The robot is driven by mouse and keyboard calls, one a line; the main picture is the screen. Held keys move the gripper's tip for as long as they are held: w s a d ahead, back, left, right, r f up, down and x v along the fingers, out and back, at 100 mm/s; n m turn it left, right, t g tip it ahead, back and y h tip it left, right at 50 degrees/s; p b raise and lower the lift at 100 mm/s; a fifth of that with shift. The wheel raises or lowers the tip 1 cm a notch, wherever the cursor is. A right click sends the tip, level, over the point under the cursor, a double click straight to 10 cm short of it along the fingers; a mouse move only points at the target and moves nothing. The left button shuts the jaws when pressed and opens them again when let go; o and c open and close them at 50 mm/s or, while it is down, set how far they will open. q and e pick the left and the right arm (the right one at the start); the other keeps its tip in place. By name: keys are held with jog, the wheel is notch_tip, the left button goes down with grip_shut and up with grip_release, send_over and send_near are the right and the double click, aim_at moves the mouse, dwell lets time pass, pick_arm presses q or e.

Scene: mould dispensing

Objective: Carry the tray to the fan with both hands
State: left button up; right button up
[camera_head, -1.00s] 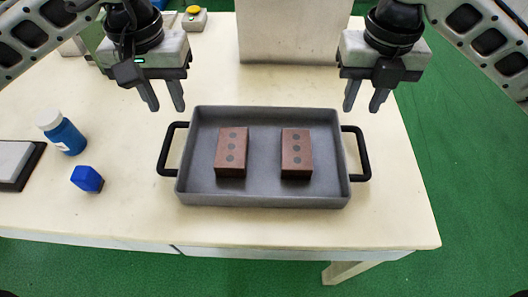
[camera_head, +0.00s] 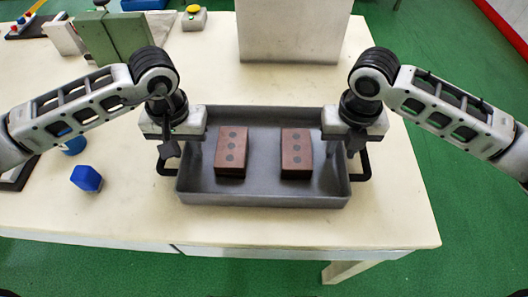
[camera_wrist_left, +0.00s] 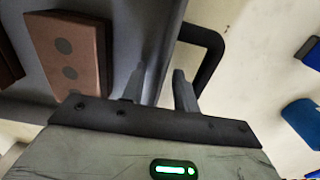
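The grey tray (camera_head: 264,165) lies on the table with a black handle at each end. The left handle (camera_head: 161,168) is partly behind my left gripper (camera_head: 172,160); the right handle (camera_head: 365,168) is partly behind my right gripper (camera_head: 346,152). Both grippers are low over the tray's ends. In the left wrist view my left gripper's fingers (camera_wrist_left: 158,85) are apart, near the tray wall, with the black handle (camera_wrist_left: 213,50) beside them; nothing is clamped. My right gripper's fingers look apart, partly hidden. No fan can be made out.
Two brown blocks with dark dots, the left one (camera_head: 231,150) and the right one (camera_head: 297,150), lie in the tray. A blue block (camera_head: 86,178) is on the table at left. A pale box (camera_head: 290,35) stands behind the tray. The table front is clear.

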pick_arm(q)
grip_shut()
pick_arm(e)
grip_shut()
pick_arm(q)
jog(key=shift+r, duration=0.15)
pick_arm(e)
jog(key=shift+w+r, duration=0.1)
jog(key=shift+r, duration=0.05)
